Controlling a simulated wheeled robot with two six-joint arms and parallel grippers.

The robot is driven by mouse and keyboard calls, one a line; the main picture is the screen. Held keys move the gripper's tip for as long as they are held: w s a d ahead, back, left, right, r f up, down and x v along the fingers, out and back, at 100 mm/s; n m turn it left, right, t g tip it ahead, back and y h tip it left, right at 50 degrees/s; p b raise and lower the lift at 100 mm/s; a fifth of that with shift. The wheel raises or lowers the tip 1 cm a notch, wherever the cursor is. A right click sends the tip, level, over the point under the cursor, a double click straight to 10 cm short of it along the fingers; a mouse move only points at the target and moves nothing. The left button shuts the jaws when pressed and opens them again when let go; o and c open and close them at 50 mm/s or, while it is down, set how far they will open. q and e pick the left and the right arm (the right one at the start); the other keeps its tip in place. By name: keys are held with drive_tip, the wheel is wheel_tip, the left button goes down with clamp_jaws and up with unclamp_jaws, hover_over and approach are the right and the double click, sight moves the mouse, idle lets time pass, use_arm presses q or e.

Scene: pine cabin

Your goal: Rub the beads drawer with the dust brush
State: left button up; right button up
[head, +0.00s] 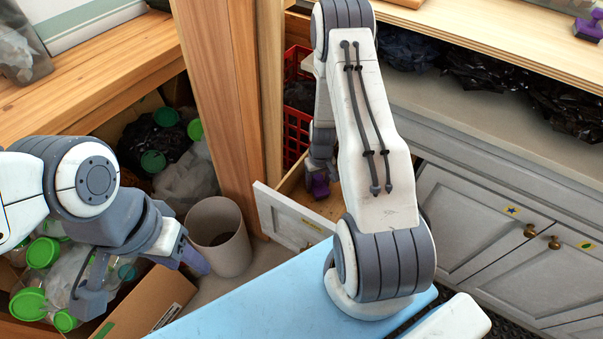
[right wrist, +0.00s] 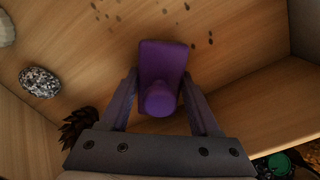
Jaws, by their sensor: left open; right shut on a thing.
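The open drawer (head: 293,219) has a white front panel and a bare wood inside, and stands behind my right arm in the head view. In the right wrist view its wooden floor (right wrist: 235,105) carries several dark specks (right wrist: 190,25). My right gripper (right wrist: 158,100) is shut on the purple dust brush (right wrist: 162,65), over the drawer floor. The brush (head: 320,186) also shows small in the head view; whether it touches the floor is unclear. My left gripper (head: 140,277) is open and empty at the lower left. No beads can be made out.
A speckled stone (right wrist: 39,82) and a dark pine cone (right wrist: 78,128) lie at the left in the right wrist view. A beige bin (head: 219,237), a cardboard box (head: 150,303) and green-lidded jars (head: 29,303) are near my left gripper. A wooden post (head: 222,100) stands between the arms.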

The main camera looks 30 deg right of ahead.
sight(318, 177)
drive_tip(key=r, duration=0.1)
drive_tip(key=r+p, duration=0.1)
drive_tip(key=r, duration=0.1)
drive_tip(key=shift+w+a+r+p, duration=0.15)
drive_tip(key=shift+a+r+p, duration=0.15)
drive_tip(key=shift+p, duration=0.1)
drive_tip(key=shift+d+r+p, duration=0.15)
drive_tip(key=shift+d+p, duration=0.05)
drive_tip(key=shift+p, duration=0.15)
drive_tip(key=shift+d+r+p, duration=0.1)
drive_tip(key=shift+r+p, duration=0.2)
wheel_tip(318, 177, up, 4)
drive_tip(key=p, duration=0.3)
